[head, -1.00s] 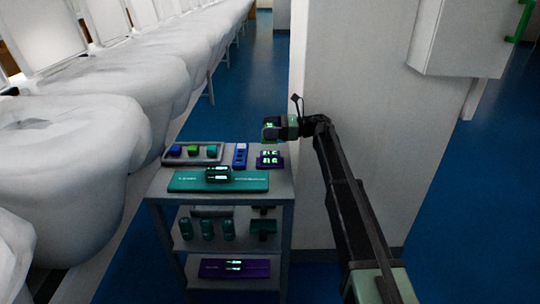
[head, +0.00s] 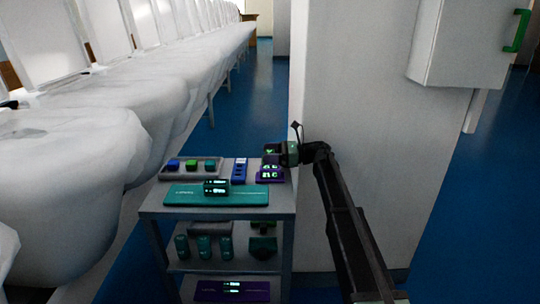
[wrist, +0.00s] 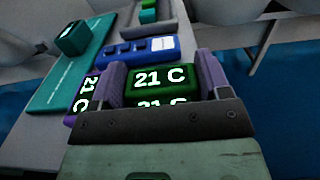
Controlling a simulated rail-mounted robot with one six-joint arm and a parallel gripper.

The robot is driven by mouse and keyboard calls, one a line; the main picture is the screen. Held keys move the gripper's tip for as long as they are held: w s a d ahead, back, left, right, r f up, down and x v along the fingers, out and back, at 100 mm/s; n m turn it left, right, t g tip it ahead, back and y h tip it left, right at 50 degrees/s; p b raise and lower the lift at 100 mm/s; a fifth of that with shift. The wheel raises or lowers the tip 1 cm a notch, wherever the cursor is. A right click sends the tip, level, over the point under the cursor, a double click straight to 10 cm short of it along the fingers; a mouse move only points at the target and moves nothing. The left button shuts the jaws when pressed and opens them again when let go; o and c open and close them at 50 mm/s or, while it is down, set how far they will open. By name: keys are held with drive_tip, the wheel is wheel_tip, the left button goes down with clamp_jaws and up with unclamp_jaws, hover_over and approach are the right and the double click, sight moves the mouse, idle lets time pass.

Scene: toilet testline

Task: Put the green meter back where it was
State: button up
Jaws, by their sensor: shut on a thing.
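My gripper (wrist: 162,85) is shut on the green meter (wrist: 160,72), which shows "21 C" between the two fingers in the wrist view. In the head view, my gripper (head: 274,149) is over the back right corner of the cart's top. I cannot tell whether the meter touches the stand. A teal meter (head: 216,187) rests on a teal mat (head: 185,196) to the left.
A blue device (head: 239,171) lies left of the purple stand. A grey tray (head: 180,175) holds blue, green and teal blocks. Lower cart shelves (head: 190,264) hold teal cylinders and a purple panel. A white wall (head: 360,110) stands close behind my arm; white toilets line the left.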

drive_tip(key=shift+s+f, duration=0.1)
drive_tip(key=shift+f, duration=0.05)
drive_tip(key=o, duration=1.1)
drive_tip(key=shift+s, duration=0.1)
drive_tip(key=shift+c, duration=0.2)
drive_tip(key=shift+r+p, duration=0.25)
drive_tip(key=shift+p, duration=0.1)
drive_tip(key=shift+r+p, duration=0.55)
drive_tip(key=shift+p, duration=0.15)
drive_tip(key=w+d, duration=0.1)
drive_tip(key=d, duration=1.1)
drive_tip(key=shift+w+f+b, duration=0.2)
drive_tip(key=shift+f+b, duration=0.1)
drive_tip(key=shift+b, duration=0.05)
